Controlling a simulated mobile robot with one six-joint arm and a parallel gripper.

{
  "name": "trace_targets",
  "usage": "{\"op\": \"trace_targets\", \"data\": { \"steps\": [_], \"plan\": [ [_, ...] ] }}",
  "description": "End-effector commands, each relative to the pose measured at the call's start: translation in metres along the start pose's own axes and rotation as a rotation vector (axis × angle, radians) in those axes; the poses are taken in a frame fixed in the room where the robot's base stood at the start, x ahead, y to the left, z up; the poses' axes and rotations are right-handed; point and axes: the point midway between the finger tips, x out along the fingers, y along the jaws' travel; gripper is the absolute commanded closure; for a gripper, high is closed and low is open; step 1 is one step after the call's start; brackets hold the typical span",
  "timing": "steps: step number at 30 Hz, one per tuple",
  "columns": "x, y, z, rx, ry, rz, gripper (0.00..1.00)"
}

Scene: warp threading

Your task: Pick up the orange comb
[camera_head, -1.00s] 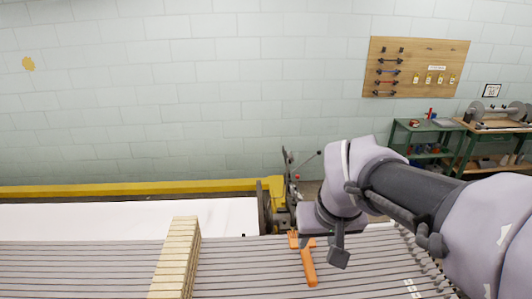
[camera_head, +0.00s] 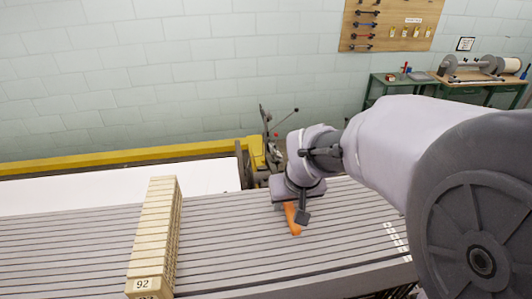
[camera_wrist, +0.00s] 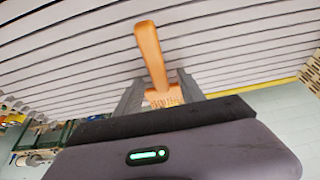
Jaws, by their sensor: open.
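The orange comb (camera_head: 291,219) lies on the grey slatted surface (camera_head: 230,235), its handle toward the front. My gripper (camera_head: 299,208) is over its far end and hides the toothed head in the head view. In the wrist view the comb handle (camera_wrist: 150,52) points up the picture, and its toothed end is between the two grey fingers of my gripper (camera_wrist: 160,92). The fingers are apart, with a gap visible on either side of the comb. I cannot tell how far above the slats the fingertips are.
A row of tan numbered blocks (camera_head: 153,235) stands on the slats to the left. A machine part with levers (camera_head: 265,150) stands behind my gripper. A white panel (camera_head: 110,200) lies behind the slats. The slats between the blocks and the comb are clear.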

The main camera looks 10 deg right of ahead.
Motion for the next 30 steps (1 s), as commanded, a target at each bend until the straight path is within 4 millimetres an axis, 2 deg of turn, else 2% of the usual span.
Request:
{"op": "trace_targets", "data": {
  "steps": [7, 8, 14, 15, 25, 30],
  "plan": [
    [0.003, 0.0, 0.001, 0.0, 0.0, 0.0, 0.54],
    [0.003, 0.0, 0.001, 0.0, 0.0, 0.0, 0.57],
    [0.002, 0.0, 0.001, 0.0, 0.0, 0.0, 0.97],
    [0.002, 0.0, 0.001, 0.0, 0.0, 0.0, 1.0],
    [0.002, 0.0, 0.001, 0.0, 0.0, 0.0, 1.0],
    [-0.008, 0.0, -0.004, -0.001, 0.003, 0.0, 1.0]
  ]
}}
